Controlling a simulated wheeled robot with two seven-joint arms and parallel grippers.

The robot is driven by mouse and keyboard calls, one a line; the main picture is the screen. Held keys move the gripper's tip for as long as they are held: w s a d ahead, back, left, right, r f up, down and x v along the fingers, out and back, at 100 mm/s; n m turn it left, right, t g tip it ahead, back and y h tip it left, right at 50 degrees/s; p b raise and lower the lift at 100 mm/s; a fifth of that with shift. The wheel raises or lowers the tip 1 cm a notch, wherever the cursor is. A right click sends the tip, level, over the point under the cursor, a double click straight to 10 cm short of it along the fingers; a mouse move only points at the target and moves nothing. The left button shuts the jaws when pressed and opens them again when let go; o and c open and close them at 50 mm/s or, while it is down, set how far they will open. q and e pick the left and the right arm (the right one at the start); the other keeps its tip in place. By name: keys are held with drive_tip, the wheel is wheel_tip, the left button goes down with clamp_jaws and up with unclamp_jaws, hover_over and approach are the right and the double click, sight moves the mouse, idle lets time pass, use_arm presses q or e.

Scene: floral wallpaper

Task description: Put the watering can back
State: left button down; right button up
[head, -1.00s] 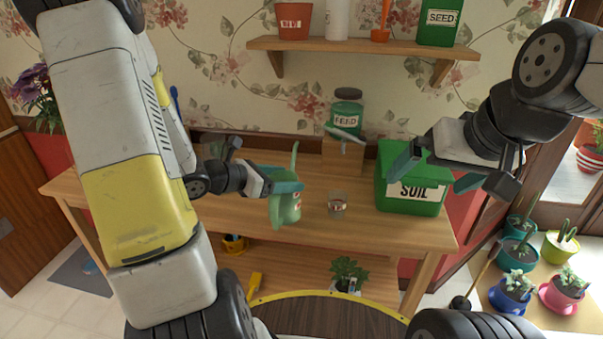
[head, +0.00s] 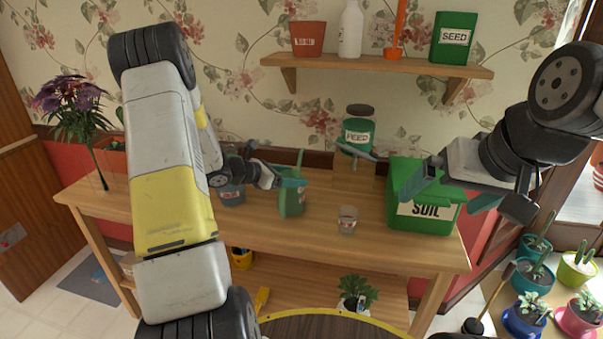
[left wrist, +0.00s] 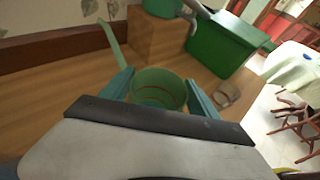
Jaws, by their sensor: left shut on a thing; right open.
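The green watering can (head: 291,204) is over the middle of the wooden table, close to upright, with its thin spout pointing up. My left gripper (head: 290,184) is shut on the can near its top. In the left wrist view the can's round open rim (left wrist: 160,88) lies between the two teal fingers, with the spout at the left. I cannot tell whether its base touches the table. My right gripper (head: 455,192) is open and empty, in front of the green soil box (head: 424,217).
A small glass (head: 347,221) stands right of the can. Behind are a feed jar (head: 358,132) on a wooden block (head: 352,172) and a wall shelf (head: 370,67). A blue-grey pot (head: 232,195) stands left of the can. Bare table (head: 300,234) lies in front.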

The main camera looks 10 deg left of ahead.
use_arm(q)
drive_tip(key=shift+f, duration=0.55)
drive_tip(key=shift+c, duration=1)
unclamp_jaws()
